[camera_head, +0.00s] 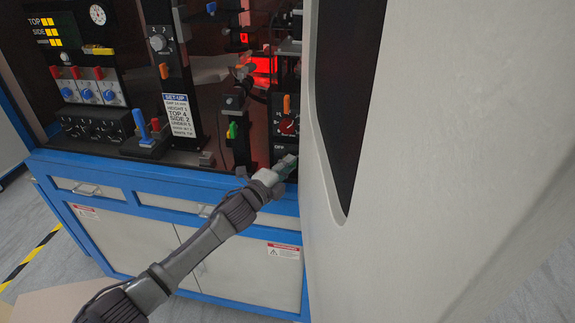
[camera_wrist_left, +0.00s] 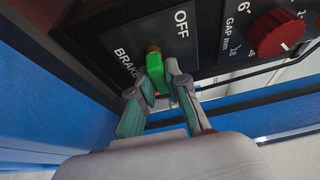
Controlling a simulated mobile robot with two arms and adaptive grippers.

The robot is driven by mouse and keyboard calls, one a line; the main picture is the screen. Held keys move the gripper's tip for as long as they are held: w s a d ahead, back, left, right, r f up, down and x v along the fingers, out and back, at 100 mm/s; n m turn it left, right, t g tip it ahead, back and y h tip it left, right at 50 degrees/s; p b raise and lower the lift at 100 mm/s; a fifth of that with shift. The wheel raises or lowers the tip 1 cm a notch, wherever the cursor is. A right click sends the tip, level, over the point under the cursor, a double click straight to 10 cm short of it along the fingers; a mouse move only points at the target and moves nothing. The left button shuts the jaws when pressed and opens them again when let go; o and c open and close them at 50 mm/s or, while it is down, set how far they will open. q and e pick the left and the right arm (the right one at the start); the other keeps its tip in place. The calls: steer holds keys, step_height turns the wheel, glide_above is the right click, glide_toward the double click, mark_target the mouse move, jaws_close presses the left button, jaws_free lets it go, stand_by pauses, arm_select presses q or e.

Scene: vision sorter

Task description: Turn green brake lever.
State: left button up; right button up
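The green brake lever (camera_wrist_left: 156,72) shows in the left wrist view, on a black panel marked BRAKE and OFF. It hangs down from a brass-coloured pivot. My left gripper (camera_wrist_left: 158,84) has one fingertip on each side of the lever, very close to it. I cannot tell whether both fingers press on it. In the head view my left gripper (camera_head: 288,163) is at the lower front of this panel, by the OFF label, and the lever is not clear there. My right gripper is not in view.
A red knob (camera_wrist_left: 276,33) marked GAP sits right of the lever. An orange switch (camera_head: 286,104) is above it. A green and red switch (camera_head: 232,130) stands left of my gripper. A big pale body (camera_head: 440,150) fills the right. The blue cabinet (camera_head: 130,207) runs below.

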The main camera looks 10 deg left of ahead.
arm_select(q)
steer(key=o, duration=0.4)
steer(key=v, duration=1.2)
steer(key=shift+f, duration=0.2)
